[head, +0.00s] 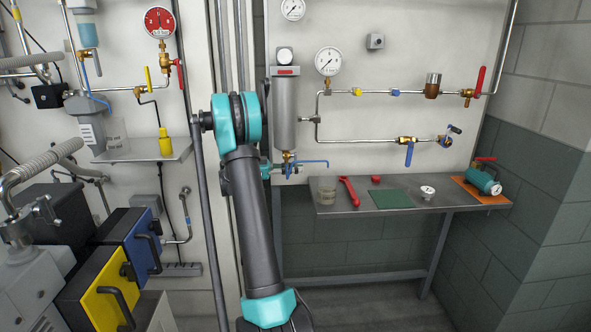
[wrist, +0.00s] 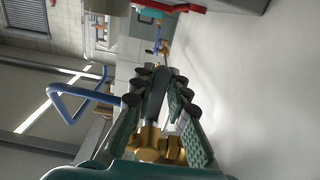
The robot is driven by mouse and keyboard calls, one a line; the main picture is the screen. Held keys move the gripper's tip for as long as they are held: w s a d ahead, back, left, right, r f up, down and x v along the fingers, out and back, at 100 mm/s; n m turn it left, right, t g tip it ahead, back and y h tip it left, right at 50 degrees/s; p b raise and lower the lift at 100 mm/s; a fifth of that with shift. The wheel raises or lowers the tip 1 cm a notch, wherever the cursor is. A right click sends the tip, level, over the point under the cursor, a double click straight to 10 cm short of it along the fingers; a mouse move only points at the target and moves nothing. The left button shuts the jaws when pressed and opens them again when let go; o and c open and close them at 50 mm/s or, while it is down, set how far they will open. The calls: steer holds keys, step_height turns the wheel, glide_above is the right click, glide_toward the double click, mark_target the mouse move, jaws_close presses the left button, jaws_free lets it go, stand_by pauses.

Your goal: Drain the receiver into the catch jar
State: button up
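The receiver (head: 285,115) is a grey upright cylinder on the wall panel. At its foot is a brass drain valve (head: 288,158) with a blue lever (head: 311,163) lying roughly level to the right. The glass catch jar (head: 327,190) stands on the bench's left end, right of and below the valve. My gripper (head: 276,169) is at the valve, largely hidden by my arm. In the wrist view, its fingers (wrist: 160,82) are spread, with brass fittings (wrist: 160,146) and a dark part between them. The blue lever (wrist: 82,97) is outside the left finger. No firm grip shows.
The bench (head: 400,207) carries a red wrench (head: 349,191), a red cap (head: 376,179), a green mat (head: 391,199), a small gauge (head: 427,192) and a teal pump (head: 484,180) on an orange mat (head: 466,190). Pipes with valves run along the wall above.

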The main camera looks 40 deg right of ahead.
steer(key=o, duration=0.4)
steer(key=shift+a, duration=0.15)
steer(key=shift+v, duration=0.85)
steer(key=shift+a, duration=0.15)
steer(key=v, duration=0.5)
steer(key=shift+w+a, duration=0.2)
steer(key=shift+a, duration=0.1)
stand_by(0.4)
